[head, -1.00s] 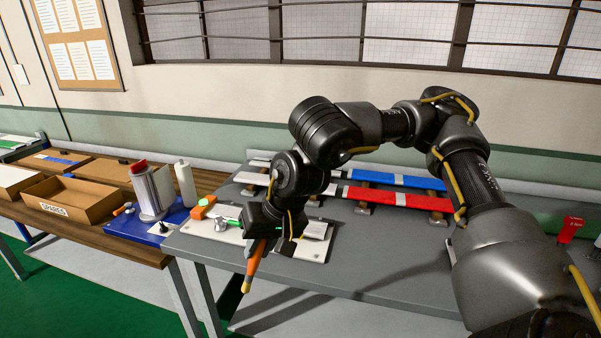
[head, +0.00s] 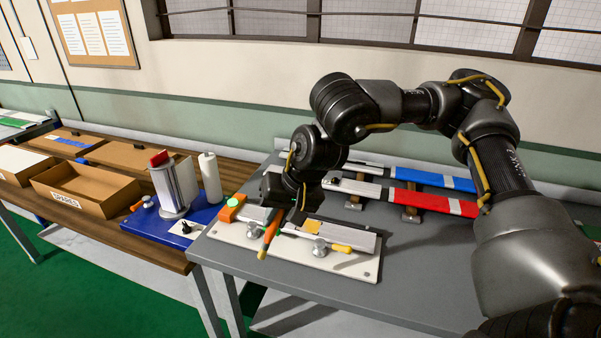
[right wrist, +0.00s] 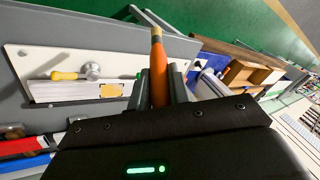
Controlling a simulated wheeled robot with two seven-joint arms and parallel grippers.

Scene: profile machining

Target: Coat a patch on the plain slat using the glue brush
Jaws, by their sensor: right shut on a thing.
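My right gripper (head: 283,207) is shut on the orange handle of the glue brush (head: 269,239). The brush hangs tilted with its pale tip low, at the front of the white board in the head view. In the right wrist view the brush (right wrist: 158,80) sticks out between the fingers of the gripper (right wrist: 161,92). The plain grey slat (head: 345,240) lies on the board, right of the brush. A yellow patch (head: 311,227) shows on the slat, and also in the right wrist view (right wrist: 111,90). The brush is apart from the patch. My left gripper is out of view.
A yellow-handled clamp (head: 320,247) stands at the slat on the white board (head: 340,268). An orange block (head: 231,208) with a green top is at the board's left. Red (head: 435,201) and blue (head: 430,179) slats lie behind. A blue mat (head: 186,234) holds a dispenser.

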